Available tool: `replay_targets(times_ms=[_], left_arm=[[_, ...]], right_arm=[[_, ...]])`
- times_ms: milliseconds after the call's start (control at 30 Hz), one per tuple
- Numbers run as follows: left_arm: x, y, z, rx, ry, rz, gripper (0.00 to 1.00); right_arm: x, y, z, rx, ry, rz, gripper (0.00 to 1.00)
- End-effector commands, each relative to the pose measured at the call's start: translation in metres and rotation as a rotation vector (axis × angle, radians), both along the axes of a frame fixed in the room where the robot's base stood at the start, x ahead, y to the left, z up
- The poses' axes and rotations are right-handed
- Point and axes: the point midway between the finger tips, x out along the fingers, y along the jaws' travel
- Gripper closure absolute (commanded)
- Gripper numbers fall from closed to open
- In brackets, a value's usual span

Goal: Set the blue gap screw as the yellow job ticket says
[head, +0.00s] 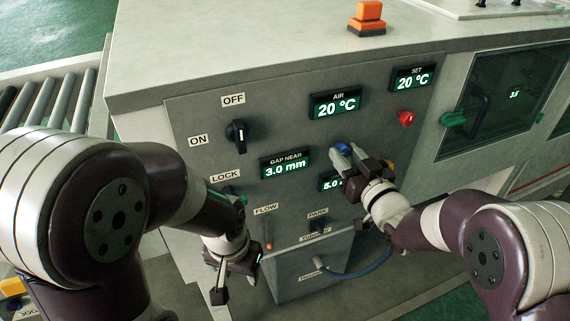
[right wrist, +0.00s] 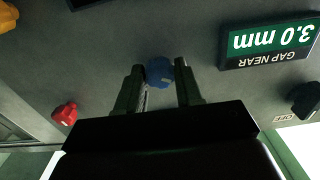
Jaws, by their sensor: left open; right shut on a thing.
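The blue gap screw (head: 343,149) is a round blue knob on the grey panel, right of the GAP NEAR display (head: 286,165), which reads 3.0 mm. My right gripper (head: 352,156) is shut on it. The right wrist view shows the blue screw (right wrist: 160,71) between the two fingertips (right wrist: 159,80). A lower display (head: 331,184) begins with 5.0; the gripper hides the rest. My left gripper (head: 236,284) is open and empty, low in front of the panel's left side. I cannot make out a readable yellow job ticket.
A black ON/OFF knob (head: 237,131) sits at the panel's left, a red knob (head: 406,118) at its right. A yellow knob (right wrist: 8,17) is close to the blue screw. AIR (head: 336,104) and SET (head: 412,78) displays read 20 °C. A blue hose (head: 365,267) hangs below.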

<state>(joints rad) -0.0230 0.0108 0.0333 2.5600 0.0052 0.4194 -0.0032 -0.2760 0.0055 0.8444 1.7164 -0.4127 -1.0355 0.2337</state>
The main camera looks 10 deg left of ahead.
Motion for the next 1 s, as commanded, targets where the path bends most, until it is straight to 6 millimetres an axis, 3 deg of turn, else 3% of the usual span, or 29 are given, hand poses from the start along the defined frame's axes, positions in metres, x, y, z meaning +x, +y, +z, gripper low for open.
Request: replay_targets(times_ms=[400,1000], left_arm=[[0.000,0.000,-0.014,0.000,0.000,0.000,0.50],[0.000,0.000,-0.020,0.000,0.000,0.000,0.50]], right_arm=[[0.000,0.000,-0.002,-0.113,-0.079,0.000,0.86],[0.000,0.000,-0.003,-0.161,-0.115,0.000,0.86]])
